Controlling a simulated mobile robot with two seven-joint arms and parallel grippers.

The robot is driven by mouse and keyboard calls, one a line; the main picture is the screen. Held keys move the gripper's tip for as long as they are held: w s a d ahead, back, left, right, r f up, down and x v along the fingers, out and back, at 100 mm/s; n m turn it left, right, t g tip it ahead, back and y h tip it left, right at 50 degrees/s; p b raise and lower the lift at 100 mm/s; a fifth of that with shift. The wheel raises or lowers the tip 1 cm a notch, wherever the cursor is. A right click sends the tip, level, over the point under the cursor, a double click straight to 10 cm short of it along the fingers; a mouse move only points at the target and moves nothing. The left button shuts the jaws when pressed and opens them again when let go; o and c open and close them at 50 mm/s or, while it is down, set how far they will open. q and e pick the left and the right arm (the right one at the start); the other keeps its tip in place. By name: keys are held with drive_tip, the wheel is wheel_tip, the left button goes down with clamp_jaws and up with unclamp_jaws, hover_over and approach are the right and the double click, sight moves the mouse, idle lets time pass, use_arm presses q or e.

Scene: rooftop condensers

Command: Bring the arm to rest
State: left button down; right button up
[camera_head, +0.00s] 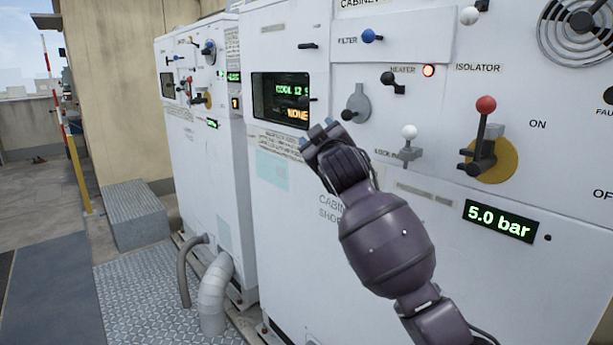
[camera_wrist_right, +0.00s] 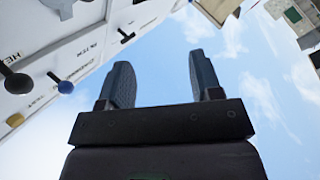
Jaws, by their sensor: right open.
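My right arm comes in from the lower right in the head view, with its purple forearm in front of the near white cabinet (camera_head: 300,215). My right gripper (camera_head: 322,132) is in front of that cabinet, just below and right of its dark display (camera_head: 280,99). In the right wrist view the two fingers of the gripper (camera_wrist_right: 165,88) stand apart with only sky between them, so it is open and empty. Whether it touches the cabinet front is hard to tell. My left gripper is not in view.
The near cabinet carries a red-knobbed isolator lever (camera_head: 485,130), a white-knobbed lever (camera_head: 409,140), a grey rotary handle (camera_head: 356,104) and a blue knob (camera_head: 370,36). A second cabinet (camera_head: 200,150) stands left, with pipes (camera_head: 214,295) at its base. Open floor lies at left.

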drive_tip(key=s+d+f+m+g, duration=0.1)
drive_tip(key=s+d+f+m, duration=0.1)
drive_tip(key=s+d+f, duration=0.6)
drive_tip(key=s+d+f+m+h, duration=0.1)
drive_tip(key=s+d+f+m, duration=0.15)
drive_tip(key=f, duration=1.05)
drive_tip(key=s+d+f+m+g, duration=0.1)
drive_tip(key=s+d+f+m, duration=0.1)
drive_tip(key=s+d+f, duration=0.6)
drive_tip(key=s+d+f+m+g+h, duration=0.1)
drive_tip(key=s+d+f+g, duration=0.1)
drive_tip(key=s+f, duration=1)
drive_tip(key=s+d+f+m+g+h, duration=0.1)
drive_tip(key=s+d+f+g+h, duration=0.1)
drive_tip(key=s+f, duration=1)
drive_tip(key=shift+s+d+g+h, duration=0.3)
drive_tip(key=shift+s+d+g, duration=0.35)
drive_tip(key=shift+d, duration=0.6)
drive_tip(key=shift+w+m, duration=0.1)
drive_tip(key=shift+m, duration=0.15)
